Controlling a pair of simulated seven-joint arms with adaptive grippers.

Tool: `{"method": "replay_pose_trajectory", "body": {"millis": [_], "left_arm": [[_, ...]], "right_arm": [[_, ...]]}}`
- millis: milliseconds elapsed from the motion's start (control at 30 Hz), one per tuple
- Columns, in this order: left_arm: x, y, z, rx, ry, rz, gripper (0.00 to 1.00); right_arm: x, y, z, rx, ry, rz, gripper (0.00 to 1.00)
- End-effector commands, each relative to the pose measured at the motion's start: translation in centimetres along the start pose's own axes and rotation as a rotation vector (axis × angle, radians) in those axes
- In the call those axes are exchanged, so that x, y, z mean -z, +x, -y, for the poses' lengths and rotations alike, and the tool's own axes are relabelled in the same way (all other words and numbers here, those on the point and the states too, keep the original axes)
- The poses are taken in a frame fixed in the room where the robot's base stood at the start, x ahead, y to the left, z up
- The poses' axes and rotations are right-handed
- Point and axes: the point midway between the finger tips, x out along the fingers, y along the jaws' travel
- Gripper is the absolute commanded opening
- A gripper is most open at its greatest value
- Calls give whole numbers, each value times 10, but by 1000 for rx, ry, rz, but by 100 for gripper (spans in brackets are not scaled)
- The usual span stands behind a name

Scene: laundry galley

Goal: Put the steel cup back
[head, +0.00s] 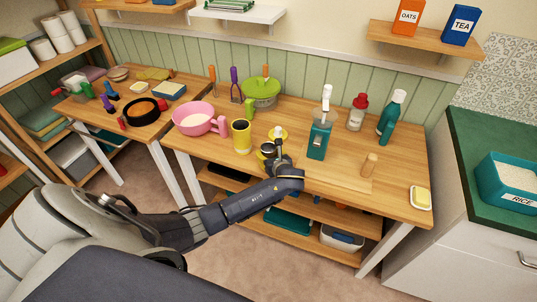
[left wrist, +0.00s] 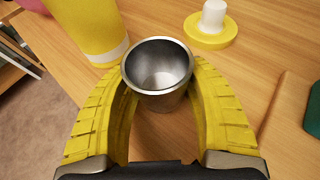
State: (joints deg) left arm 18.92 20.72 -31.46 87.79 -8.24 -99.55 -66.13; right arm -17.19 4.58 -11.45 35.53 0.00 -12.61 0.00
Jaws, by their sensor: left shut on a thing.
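The steel cup (left wrist: 158,65) is between the yellow fingers of my left gripper (left wrist: 160,100) in the left wrist view. It is upright, open-topped and looks empty. The fingers are shut on it from both sides. In the head view my left gripper (head: 268,152) is over the front edge area of the wooden table (head: 335,185), and the cup is small and partly hidden there. I cannot tell whether the cup's base touches the table. My right gripper is not in view.
A yellow container (head: 241,135) stands just left of the cup, and a yellow disc with a white knob (head: 278,133) lies behind it. A teal pump bottle (head: 319,138) is to the right. A pink bowl (head: 195,120) is further left. The table's front right is mostly clear.

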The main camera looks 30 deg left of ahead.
Motion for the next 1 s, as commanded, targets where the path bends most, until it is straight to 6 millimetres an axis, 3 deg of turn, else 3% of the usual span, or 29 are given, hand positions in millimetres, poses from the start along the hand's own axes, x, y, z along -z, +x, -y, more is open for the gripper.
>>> {"method": "replay_pose_trajectory", "body": {"millis": [200, 233, 433, 767, 1000], "left_arm": [[3, 2, 0, -1, 1, 0, 2], [3, 2, 0, -1, 1, 0, 52], [3, 2, 0, -1, 1, 0, 76], [-1, 0, 0, 0, -1, 0, 76], [1, -32, 1, 2, -2, -3, 76]], "right_arm": [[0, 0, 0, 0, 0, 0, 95], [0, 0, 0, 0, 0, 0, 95], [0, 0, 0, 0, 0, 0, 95], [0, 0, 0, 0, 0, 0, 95], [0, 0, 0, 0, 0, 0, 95]]}}
